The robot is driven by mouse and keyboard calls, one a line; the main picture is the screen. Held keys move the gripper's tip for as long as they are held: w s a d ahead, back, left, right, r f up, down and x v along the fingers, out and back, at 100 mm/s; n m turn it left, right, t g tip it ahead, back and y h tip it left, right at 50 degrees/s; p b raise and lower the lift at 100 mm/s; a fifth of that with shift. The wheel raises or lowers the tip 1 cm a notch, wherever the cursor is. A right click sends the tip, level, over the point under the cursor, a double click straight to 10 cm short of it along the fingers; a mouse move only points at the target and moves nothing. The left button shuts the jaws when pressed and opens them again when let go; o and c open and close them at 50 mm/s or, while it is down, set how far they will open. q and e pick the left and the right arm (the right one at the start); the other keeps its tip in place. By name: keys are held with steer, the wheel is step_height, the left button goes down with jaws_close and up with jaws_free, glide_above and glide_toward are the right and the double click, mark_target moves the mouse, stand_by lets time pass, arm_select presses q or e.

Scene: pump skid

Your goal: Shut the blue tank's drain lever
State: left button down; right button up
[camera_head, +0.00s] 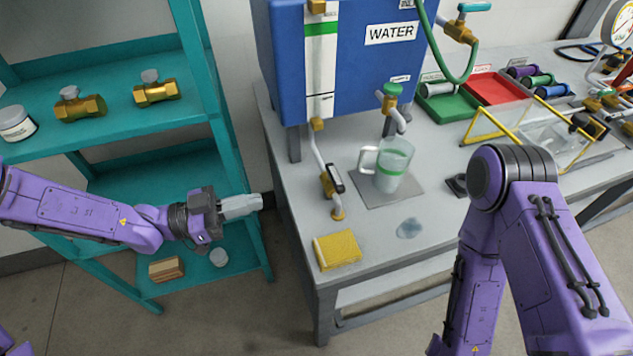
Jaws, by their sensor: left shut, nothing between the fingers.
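The blue tank (350,75), labelled WATER, stands on a grey bench. A thin drain pipe (317,150) runs down from its sight gauge to a brass fitting on the bench top. A brass valve on this pipe carries a small black lever (336,179), which appears to lie roughly along the pipe. My left gripper (257,202) is shut and empty, pointing right. It is left of the bench, in front of the teal shelf, clearly apart from the lever. My right arm comes in at the right and bends down; its gripper is out of view.
A jug (392,167) stands under the green-knobbed tap (392,92), right of the lever. A yellow sponge (337,250) and a small puddle (410,228) are near the bench's front edge. The teal shelf (130,122) holds brass valves. Yellow-edged guard (497,124) is farther right.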

mark_target(333, 183)
arm_select(q)
steer(key=shift+d, duration=0.1)
steer(key=p+x, duration=0.3)
steer(key=x, duration=1.1)
steer(key=shift+f, duration=0.1)
